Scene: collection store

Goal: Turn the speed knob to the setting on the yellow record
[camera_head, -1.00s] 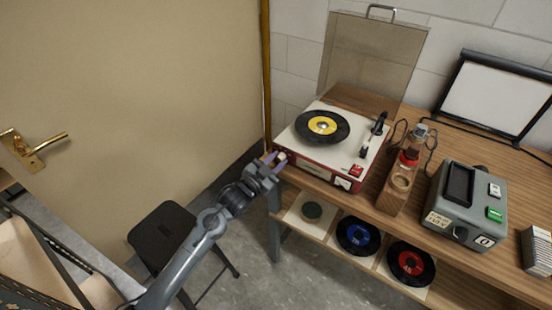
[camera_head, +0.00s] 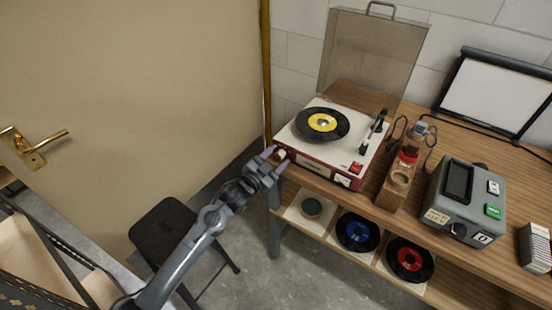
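The record player (camera_head: 312,166) has a red body and a cream top, and its clear lid stands raised behind it. A black record with a yellow label (camera_head: 323,122) lies on its platter. The label's print is too small to read. A small pale knob (camera_head: 281,154) sits at the player's front left corner. My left gripper (camera_head: 276,158) is at that corner with its purple fingertips apart, one on each side of the knob. I cannot tell whether they touch it. My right gripper is not in view.
A wooden stand with a red-topped bottle (camera_head: 408,156) and a grey-green device (camera_head: 465,203) stand right of the player. Records with blue (camera_head: 357,232) and red (camera_head: 409,260) labels lie on the lower shelf. A black stool (camera_head: 165,232) stands below my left arm.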

